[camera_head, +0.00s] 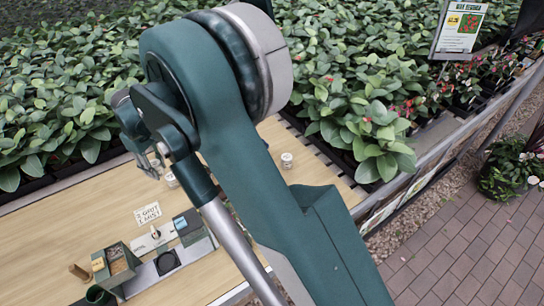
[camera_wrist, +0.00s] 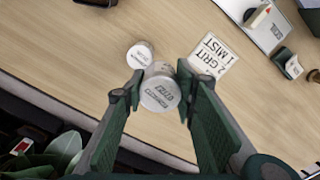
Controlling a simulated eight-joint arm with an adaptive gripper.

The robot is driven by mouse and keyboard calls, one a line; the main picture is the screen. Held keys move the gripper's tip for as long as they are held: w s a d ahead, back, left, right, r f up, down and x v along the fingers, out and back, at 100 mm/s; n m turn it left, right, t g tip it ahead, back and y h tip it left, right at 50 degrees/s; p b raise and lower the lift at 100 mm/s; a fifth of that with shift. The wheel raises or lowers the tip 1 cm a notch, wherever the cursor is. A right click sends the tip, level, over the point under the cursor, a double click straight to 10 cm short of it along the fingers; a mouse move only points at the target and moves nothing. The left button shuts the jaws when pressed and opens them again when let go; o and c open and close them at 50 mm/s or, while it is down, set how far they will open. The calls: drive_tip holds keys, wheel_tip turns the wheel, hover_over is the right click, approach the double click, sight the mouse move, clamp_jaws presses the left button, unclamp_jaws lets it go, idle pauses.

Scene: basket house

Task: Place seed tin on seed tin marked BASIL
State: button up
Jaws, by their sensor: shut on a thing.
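My gripper (camera_wrist: 158,83) is shut on a small round tin (camera_wrist: 161,92), with one finger on each side of it. The tin has a pale lid with dark lettering that is too small to read surely. A second pale-lidded tin (camera_wrist: 140,54) stands on the wooden bench just beyond the held one, and its lettering is not readable. In the head view my gripper (camera_head: 147,160) is over the bench near a pale tin (camera_head: 172,180). Another tin (camera_head: 287,160) stands farther right, beside my arm. I cannot tell which tin is marked BASIL.
A card reading "2 GRIT 1 MIST" (camera_wrist: 213,57) lies on the wooden bench (camera_head: 55,225). A green box (camera_head: 115,264) and a grey tray (camera_head: 185,246) with small items are at the near side. Leafy plants (camera_head: 60,110) line the back. Bare bench lies at left.

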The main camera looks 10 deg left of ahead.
drive_tip(key=w+d+r+m+p, duration=0.1)
drive_tip(key=w+d+m, duration=0.1)
drive_tip(key=w+d, duration=0.8)
drive_tip(key=w+d+r+m+p, duration=0.15)
drive_tip(key=w+d, duration=0.45)
drive_tip(key=d, duration=0.7)
drive_tip(key=w+d+r+m, duration=0.1)
drive_tip(key=w+d, duration=0.2)
drive_tip(key=d, duration=0.9)
drive_tip(key=w+d+r+m, duration=0.1)
drive_tip(key=w+d, duration=0.3)
drive_tip(key=d, duration=0.8)
drive_tip(key=shift+w+r+m+p, duration=0.15)
drive_tip(key=shift+m+p, duration=0.2)
drive_tip(key=shift+m, duration=0.3)
drive_tip(key=shift+f+b, duration=0.35)
drive_tip(key=shift+f, duration=2.75)
drive_tip(key=shift+f, duration=0.1)
drive_tip(key=shift+f, duration=1.8)
drive_tip(key=shift+f+b, duration=0.1)
drive_tip(key=shift+b, duration=0.25)
